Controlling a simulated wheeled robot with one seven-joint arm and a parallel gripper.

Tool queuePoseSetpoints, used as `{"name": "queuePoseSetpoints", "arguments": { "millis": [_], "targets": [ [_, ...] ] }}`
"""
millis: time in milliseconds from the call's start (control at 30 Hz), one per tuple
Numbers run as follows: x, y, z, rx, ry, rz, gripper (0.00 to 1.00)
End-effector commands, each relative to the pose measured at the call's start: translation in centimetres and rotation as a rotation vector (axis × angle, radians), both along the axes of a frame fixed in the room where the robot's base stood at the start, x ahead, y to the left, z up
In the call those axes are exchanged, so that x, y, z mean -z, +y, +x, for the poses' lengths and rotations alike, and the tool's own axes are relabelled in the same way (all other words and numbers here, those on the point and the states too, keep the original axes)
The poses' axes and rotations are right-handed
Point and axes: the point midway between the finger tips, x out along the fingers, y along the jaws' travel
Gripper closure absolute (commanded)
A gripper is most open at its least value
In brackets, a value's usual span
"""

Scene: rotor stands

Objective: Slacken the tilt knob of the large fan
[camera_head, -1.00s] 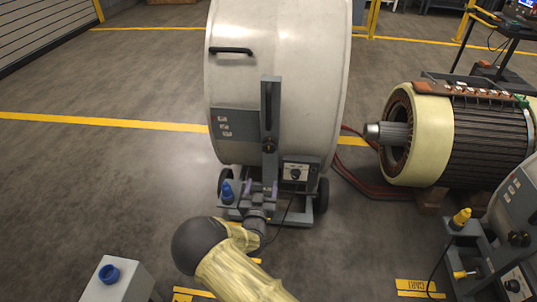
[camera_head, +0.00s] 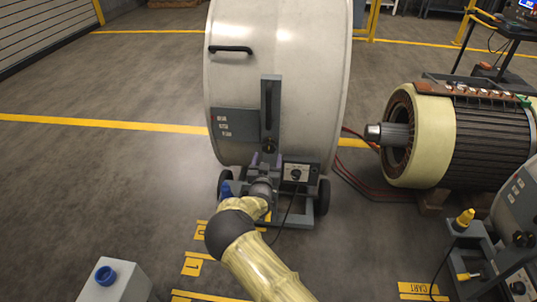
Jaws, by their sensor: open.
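The large fan (camera_head: 285,60) is a big pale drum on a wheeled base, in the middle of the head view. Its upright grey slotted bracket (camera_head: 270,100) runs down the drum's side. A dark round tilt knob (camera_head: 269,145) sits low on that bracket. My gripper (camera_head: 265,158) is open, with its fingers pointing at the bracket just below the knob in the picture. I cannot tell whether the fingers touch the knob or straddle it. My wrist hides part of the fan's base.
A control box with a dial (camera_head: 297,173) sits right of my gripper, its cable hanging down. A blue knob (camera_head: 226,188) is left of my wrist. A motor rotor (camera_head: 455,130) and another fan unit with a yellow knob (camera_head: 464,218) stand at right.

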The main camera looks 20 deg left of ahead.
Motion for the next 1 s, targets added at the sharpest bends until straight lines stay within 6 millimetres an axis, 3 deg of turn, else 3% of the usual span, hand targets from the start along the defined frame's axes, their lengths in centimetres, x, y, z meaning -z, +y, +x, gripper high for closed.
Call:
{"name": "queuePoseSetpoints", "arguments": {
  "millis": [300, 700, 733, 933, 1000],
  "targets": [
    [0.1, 0.8, 3.6, 0.000, -0.001, 0.000, 0.32],
    [0.0, 1.1, 4.3, -0.001, 0.001, -0.001, 0.32],
    [0.0, 1.1, 4.3, -0.001, 0.001, -0.001, 0.34],
    [0.0, 1.1, 4.3, -0.001, 0.001, -0.001, 0.73],
    [0.0, 1.0, 4.3, -0.001, 0.000, -0.001, 0.77]
  ]
}}
